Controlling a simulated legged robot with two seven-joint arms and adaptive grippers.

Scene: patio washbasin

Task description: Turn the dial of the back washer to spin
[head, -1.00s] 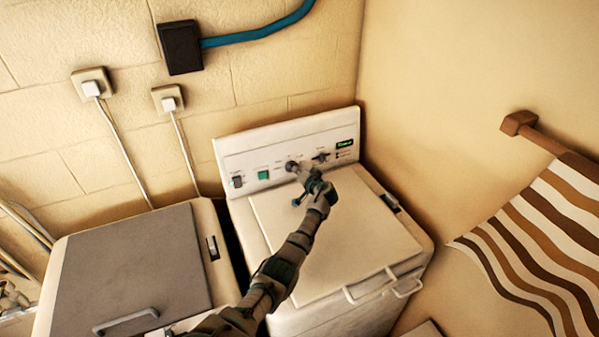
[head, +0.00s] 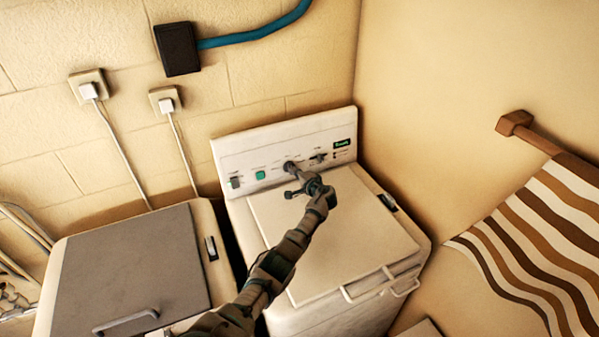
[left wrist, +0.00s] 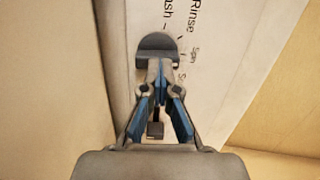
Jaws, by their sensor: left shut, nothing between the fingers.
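The back washer (head: 330,235) is a white top-loader with a raised control panel (head: 240,153) at its rear, against the wall. In the left wrist view, a grey rounded dial (left wrist: 157,47) sits on the panel. Labels beside it read "Rinse" and "Spin", with a partly cut-off "...ash". My left gripper (head: 295,172) reaches over the lid to the panel and partly hides the dial area in the head view. In the left wrist view its fingers (left wrist: 158,70) are shut, with their tips at the dial's lower edge. I cannot tell whether they touch it. My right gripper is not in view.
A second machine with a grey lid (head: 135,265) stands to the left. A green button (head: 260,175) and other small controls are on the panel. A striped towel (head: 540,245) hangs on a bar at the right. Cords run down the wall from two plugs.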

